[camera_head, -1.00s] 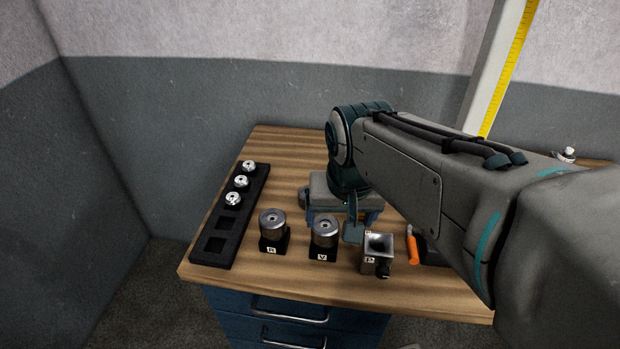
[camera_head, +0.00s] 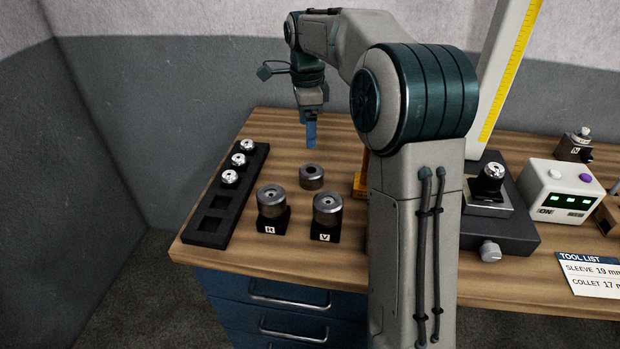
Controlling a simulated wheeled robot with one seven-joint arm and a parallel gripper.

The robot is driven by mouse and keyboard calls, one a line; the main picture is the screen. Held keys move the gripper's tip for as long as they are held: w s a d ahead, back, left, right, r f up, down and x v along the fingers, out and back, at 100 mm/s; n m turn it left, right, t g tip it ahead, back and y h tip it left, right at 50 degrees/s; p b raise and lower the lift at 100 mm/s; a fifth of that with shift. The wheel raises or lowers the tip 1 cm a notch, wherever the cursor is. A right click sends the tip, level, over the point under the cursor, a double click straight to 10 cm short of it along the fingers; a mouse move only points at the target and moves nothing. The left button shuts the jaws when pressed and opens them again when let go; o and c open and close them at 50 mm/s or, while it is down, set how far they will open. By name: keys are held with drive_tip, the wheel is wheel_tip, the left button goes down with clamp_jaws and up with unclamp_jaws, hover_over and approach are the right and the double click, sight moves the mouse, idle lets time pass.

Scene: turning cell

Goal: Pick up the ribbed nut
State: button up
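I cannot tell for certain which part is the ribbed nut; no ribs show at this size. A grey steel cylinder with a centre hole (camera_head: 271,199) sits on a black block marked R. A similar steel cylinder (camera_head: 327,208) sits on a black block marked V. A shorter, darker ring (camera_head: 312,178) lies on the wooden bench behind and between them. My gripper (camera_head: 311,146) points down above the back part of the bench, behind the dark ring and apart from all these parts. Its blue fingers overlap in this view, so their gap is hidden.
A black rack (camera_head: 208,237) with several shiny parts and empty square pockets stands at left. My arm crosses the middle, hiding part of the bench. At right are a black fixture (camera_head: 505,235), a white box with green displays (camera_head: 560,190) and a tool list card (camera_head: 592,273).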

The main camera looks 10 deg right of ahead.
hover_over(311, 172)
drive_tip(key=s+a, duration=0.1)
drive_tip(key=s, duration=0.1)
wheel_tip(311, 172, down, 9)
drive_tip(key=shift+a+r, duration=0.15)
drive_tip(key=shift+r, duration=0.05)
drive_tip(key=shift+s+d+f, duration=0.1)
drive_tip(key=shift+f, duration=0.8)
drive_tip(key=shift+s+d+f, duration=0.15)
drive_tip(key=shift+f, duration=0.7)
drive_tip(key=shift+s+d+f, duration=0.1)
drive_tip(key=shift+f, duration=0.8)
drive_tip(key=c, duration=1.2)
